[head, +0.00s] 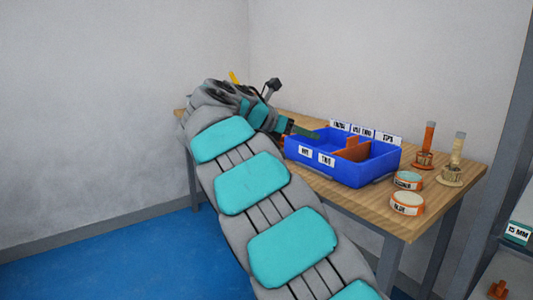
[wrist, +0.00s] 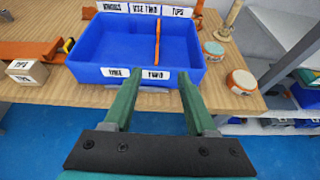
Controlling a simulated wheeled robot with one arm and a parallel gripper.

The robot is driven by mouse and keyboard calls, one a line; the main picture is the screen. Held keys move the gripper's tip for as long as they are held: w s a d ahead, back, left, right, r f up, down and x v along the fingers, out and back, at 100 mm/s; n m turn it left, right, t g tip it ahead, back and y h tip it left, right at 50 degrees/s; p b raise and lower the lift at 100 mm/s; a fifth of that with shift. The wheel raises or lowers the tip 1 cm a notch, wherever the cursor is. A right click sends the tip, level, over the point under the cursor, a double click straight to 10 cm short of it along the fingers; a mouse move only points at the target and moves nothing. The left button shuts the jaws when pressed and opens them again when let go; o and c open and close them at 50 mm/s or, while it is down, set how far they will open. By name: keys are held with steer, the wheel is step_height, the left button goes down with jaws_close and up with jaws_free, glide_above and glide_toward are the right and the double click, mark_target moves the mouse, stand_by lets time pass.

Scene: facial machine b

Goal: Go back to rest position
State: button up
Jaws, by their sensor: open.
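My arm rises across the head view and bends over the wooden table. My gripper (wrist: 158,82) has two green fingers, spread apart with nothing between them. In the wrist view the fingers point at the near side of a blue bin (wrist: 95,73), whose near wall has two white labels. In the head view the gripper (head: 305,132) is partly hidden by the arm, at the left side of the bin (head: 345,172). The bin has an orange divider (head: 352,150) and labels along its back. I cannot tell whether a finger touches the bin.
Right of the bin are two round containers (head: 407,203) and two upright tubes on stands (head: 425,158). The wooden table (head: 415,225) ends just in front. In the wrist view a small labelled box (wrist: 27,71) stands left. A wall is behind; blue floor (head: 120,240) is clear.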

steer(key=s+d+f+m+g+y, duration=0.25)
steer(key=s+d+f+m, duration=0.4)
steer(key=s, duration=0.35)
steer(key=s+d+f+m+g+y, duration=0.1)
steer(key=s+d+f+m+g, duration=0.2)
steer(key=s+d+f+m, duration=0.4)
steer(key=s+a+f+m+g+y, duration=0.1)
steer(key=s+f, duration=0.4)
steer(key=s, duration=0.6)
steer(key=s+a+f+m+g+y, duration=0.1)
steer(key=s+a+f+m+y, duration=0.3)
steer(key=s, duration=0.7)
steer(key=s+a+f+m+g+y, duration=0.2)
steer(key=s+f+m, duration=0.4)
steer(key=s, duration=0.5)
step_height(320, 180, down, 2)
steer(key=shift+a+f, duration=0.2)
steer(key=shift+a, duration=0.15)
